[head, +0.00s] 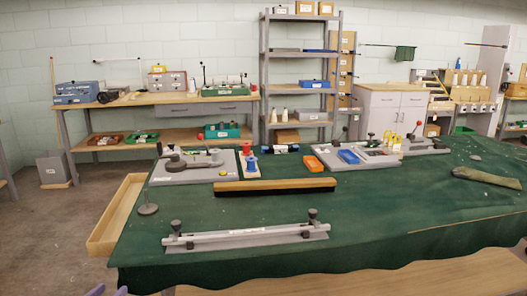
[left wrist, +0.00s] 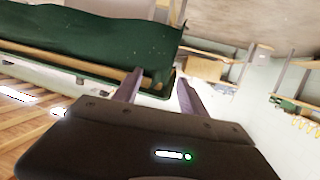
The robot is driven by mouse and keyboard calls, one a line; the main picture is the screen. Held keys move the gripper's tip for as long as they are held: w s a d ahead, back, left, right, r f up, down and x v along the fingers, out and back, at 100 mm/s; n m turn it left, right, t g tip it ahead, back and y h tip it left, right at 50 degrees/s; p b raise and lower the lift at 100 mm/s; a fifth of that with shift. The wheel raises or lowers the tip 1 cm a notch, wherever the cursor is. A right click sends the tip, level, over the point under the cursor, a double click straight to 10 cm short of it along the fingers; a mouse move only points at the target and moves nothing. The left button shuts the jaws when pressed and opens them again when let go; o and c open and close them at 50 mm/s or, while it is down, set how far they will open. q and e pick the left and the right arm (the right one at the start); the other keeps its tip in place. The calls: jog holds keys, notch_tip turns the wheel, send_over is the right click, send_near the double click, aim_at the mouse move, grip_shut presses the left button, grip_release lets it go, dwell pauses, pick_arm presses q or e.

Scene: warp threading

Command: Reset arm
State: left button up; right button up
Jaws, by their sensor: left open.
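That view is tilted, and the green-covered table (left wrist: 90,35) lies beyond the fingers at the upper left. My right gripper is in neither view.
Open floor (head: 40,240) lies further left.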

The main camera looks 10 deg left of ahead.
pick_arm(q)
jog(key=d+f+n+g, duration=0.1)
jog(key=d+f+g, duration=0.1)
jog(key=d+f, duration=0.35)
jog(key=d+f+n+g, duration=0.1)
jog(key=d+f+g, duration=0.15)
jog(key=f, duration=0.55)
jog(key=s+d+f+g+h, duration=0.25)
jog(key=s+d+f, duration=0.35)
jog(key=d, duration=0.4)
jog(key=s+d+f+g+h, duration=0.25)
jog(key=s+d+f, duration=0.25)
jog(key=d+f, duration=0.4)
jog(key=s+d+f+m+g+h, duration=0.1)
jog(key=s+d+g, duration=0.1)
jog(key=s+d, duration=0.5)
jog(key=s+d+f+m+g, duration=0.1)
jog(key=s+d+f+g, duration=0.15)
jog(key=s+d, duration=0.55)
notch_tip(320, 180, up, 14)
jog(key=w+d+p, duration=0.1)
jog(key=w+p, duration=0.2)
jog(key=p, duration=1)
jog(key=shift+d, duration=0.2)
jog(key=shift+f, duration=0.15)
